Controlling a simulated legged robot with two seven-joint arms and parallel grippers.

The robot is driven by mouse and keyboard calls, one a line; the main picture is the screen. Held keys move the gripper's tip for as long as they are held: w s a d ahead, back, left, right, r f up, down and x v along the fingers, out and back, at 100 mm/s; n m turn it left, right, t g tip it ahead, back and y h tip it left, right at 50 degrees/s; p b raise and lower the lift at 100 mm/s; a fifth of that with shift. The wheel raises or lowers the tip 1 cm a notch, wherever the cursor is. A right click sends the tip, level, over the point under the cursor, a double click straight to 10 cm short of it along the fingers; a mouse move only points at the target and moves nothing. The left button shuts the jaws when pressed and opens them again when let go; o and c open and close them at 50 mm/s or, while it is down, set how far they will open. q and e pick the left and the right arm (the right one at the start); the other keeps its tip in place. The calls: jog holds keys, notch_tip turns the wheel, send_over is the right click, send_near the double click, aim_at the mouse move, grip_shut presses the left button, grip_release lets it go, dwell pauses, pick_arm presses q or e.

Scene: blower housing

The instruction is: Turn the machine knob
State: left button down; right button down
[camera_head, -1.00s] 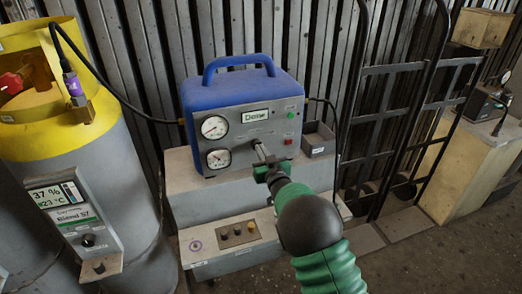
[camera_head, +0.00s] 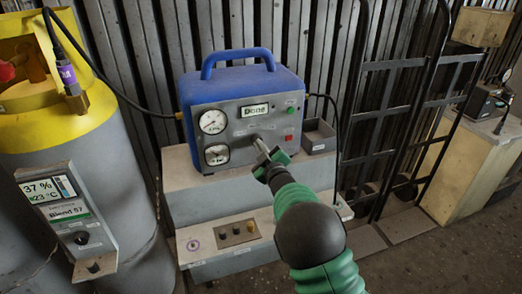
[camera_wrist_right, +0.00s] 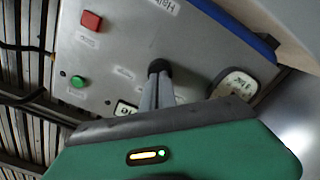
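The blue machine (camera_head: 242,82) stands on a grey stepped base, with a grey front panel that carries two round gauges, a display, and a green and a red button. Its knob (camera_wrist_right: 160,67) is small and black, in the middle of the panel. My right gripper (camera_head: 260,144) reaches it from the front right. In the wrist view, the two grey fingers (camera_wrist_right: 158,80) are close together with the knob at their tips, and look shut on it. In the head view the fingers hide most of the knob. My left gripper is not in view.
A yellow-topped grey cylinder (camera_head: 115,160) with a display box stands at the left, joined to the machine by a black hose. A small grey tray (camera_head: 319,139) is right of the machine. Black hand trucks (camera_head: 385,110) lean at the right. A lower control panel (camera_head: 238,233) is below.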

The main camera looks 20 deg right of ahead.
jog(key=n+b, duration=0.1)
jog(key=n, duration=0.2)
jog(key=r+n+b, duration=0.1)
jog(key=n+b, duration=0.1)
jog(key=n, duration=0.2)
jog(key=shift+w+d, duration=0.15)
jog(key=shift+d, duration=0.05)
jog(key=c, duration=2)
grip_release()
jog(key=shift+r+n, duration=0.25)
jog(key=shift+n, duration=0.05)
jog(key=shift+c, duration=0.2)
jog(key=shift+o, duration=1.1)
jog(key=shift+d, duration=0.1)
jog(key=shift+o, duration=1.2)
jog(key=shift+f, duration=0.55)
jog(key=o, duration=0.5)
jog(key=shift+s+f+b, duration=0.2)
jog(key=shift+f+b, duration=0.15)
jog(key=shift+f, duration=0.2)
jog(key=shift+o, duration=0.8)
jog(key=shift+w+d+f, duration=0.1)
jog(key=shift+f, duration=0.35)
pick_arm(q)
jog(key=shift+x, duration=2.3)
pick_arm(e)
jog(key=s, duration=1.8)
